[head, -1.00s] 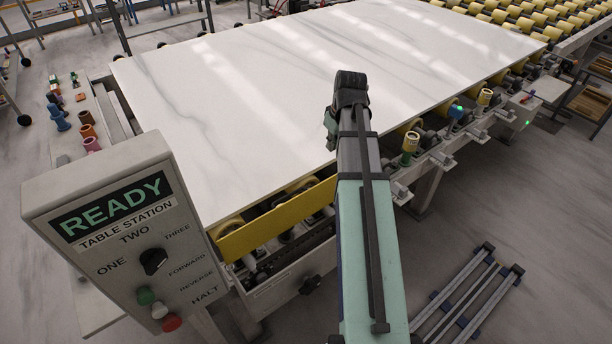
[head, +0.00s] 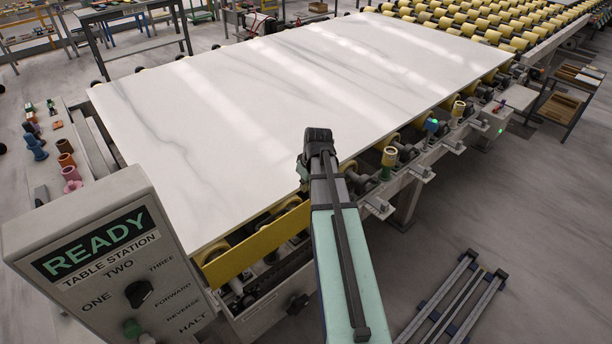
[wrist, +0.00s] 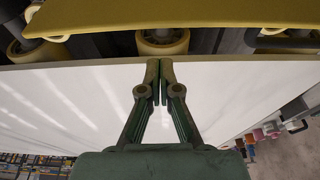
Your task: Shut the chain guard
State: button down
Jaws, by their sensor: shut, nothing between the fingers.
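The chain guard, a long yellow panel (head: 255,250), stands along the near side of the table below the slab edge. Dark chain parts and rollers show below and behind it, so it looks raised off them. The same yellow panel (wrist: 180,12) crosses the top of the wrist view. My gripper (wrist: 160,68) is shut and empty, its fingertips at the slab's edge in that view, apart from the panel. In the head view my arm reaches up over the near slab edge, and its fingers are hidden behind the wrist.
A large white stone slab (head: 250,110) covers the roller table. A control box (head: 105,255) reading READY stands at the lower left. Rollers and posts line the near right edge. A blue-ended rail frame (head: 455,300) lies on the floor at right.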

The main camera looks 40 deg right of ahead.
jog(key=s, duration=0.2)
jog(key=s+p, duration=0.1)
jog(key=shift+s+d+r, duration=0.2)
jog(key=shift+s+r, duration=0.1)
jog(key=shift+s, duration=0.05)
jog(key=shift+s+d+f, duration=0.1)
jog(key=shift+d, duration=0.05)
